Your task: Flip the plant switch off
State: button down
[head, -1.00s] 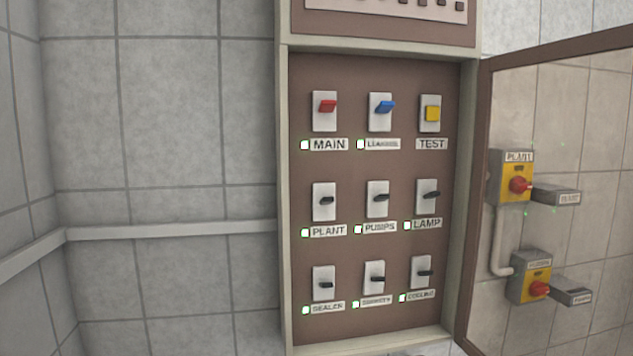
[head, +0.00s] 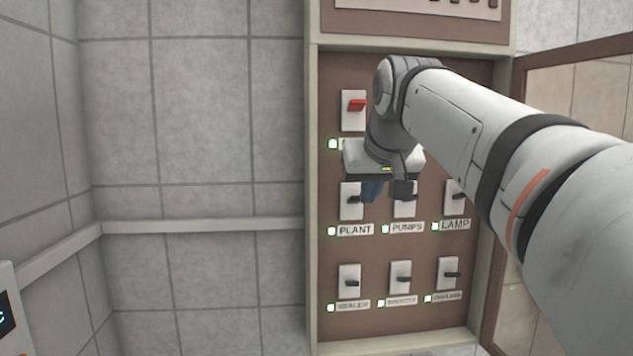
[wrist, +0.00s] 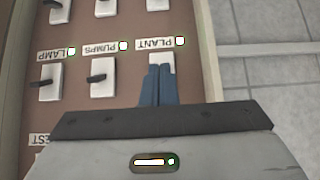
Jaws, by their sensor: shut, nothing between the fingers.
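The plant switch (head: 349,201) is a white plate with a dark lever in the middle row, left column, above its PLANT label (head: 356,230). A lit green indicator (head: 331,231) is beside the label. My gripper (head: 371,190) is shut and empty, with blue fingers just right of the plant switch in the head view. In the wrist view the shut fingers (wrist: 157,72) overlap the plant switch plate (wrist: 168,62) and hide its lever. I cannot tell whether the fingers touch the lever.
The pumps switch (wrist: 104,77) and lamp switch (wrist: 50,80) are beside it. The red main switch (head: 354,108) is above, and the sealer switch (head: 349,282) is below. The open cabinet door (head: 503,290) stands at the right.

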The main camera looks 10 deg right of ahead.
notch_tip(320, 180, up, 9)
jog(key=w+t, duration=0.1)
jog(key=w, duration=0.1)
jog(key=shift+w+r+t, duration=0.15)
jog(key=shift+w+t, duration=0.15)
jog(key=p, duration=0.2)
send_over(355, 199)
jog(key=w, duration=0.2)
notch_tip(355, 199, down, 7)
jog(key=shift+s+d+r, duration=0.1)
jog(key=shift+d+r, duration=0.05)
jog(key=shift+r, duration=0.05)
jog(key=shift+s+f, duration=0.6)
jog(key=shift+f, duration=0.35)
jog(key=shift+s+f, duration=0.25)
jog(key=shift+s, duration=0.05)
jog(key=shift+f, duration=0.5)
jog(key=shift+s, duration=0.1)
